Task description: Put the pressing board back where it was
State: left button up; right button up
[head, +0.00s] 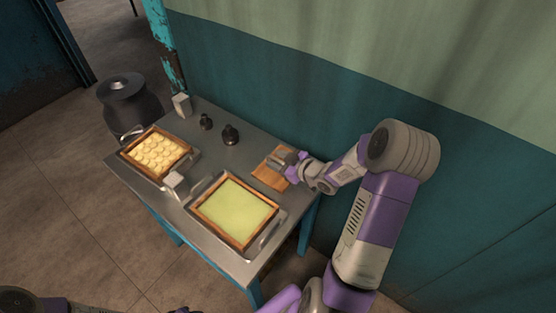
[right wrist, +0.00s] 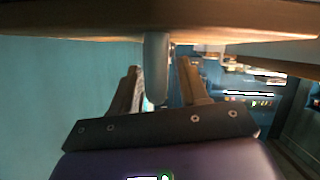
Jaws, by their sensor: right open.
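The pressing board (head: 268,178) is a small brown wooden board lying on the grey table's right part, near the wall. My right gripper (head: 283,158) is over it and hides part of it. In the right wrist view, the board (right wrist: 220,20) fills the top edge, and a grey upright handle (right wrist: 155,65) joins it. The open fingers of my right gripper (right wrist: 160,78) stand on either side of this handle, with gaps showing. My left gripper is not visible.
On the table (head: 226,156) stand a wooden frame tray with pale green content (head: 235,212), a tray of round yellowish pieces (head: 158,153), two dark weights (head: 230,135) and grey blocks (head: 182,104). A dark pot (head: 128,100) stands beyond the left end. The wall runs behind the table.

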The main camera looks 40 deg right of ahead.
jog(key=shift+r, duration=0.1)
jog(key=shift+r, duration=0.25)
jog(key=shift+r+p, duration=0.5)
jog(key=shift+p, duration=0.15)
jog(key=p+v, duration=0.2)
jog(key=v, duration=0.9)
jog(key=shift+s+p, duration=0.4)
jog(key=shift+s, duration=0.05)
jog(key=shift+d+f, duration=0.1)
jog(key=shift+d, duration=0.05)
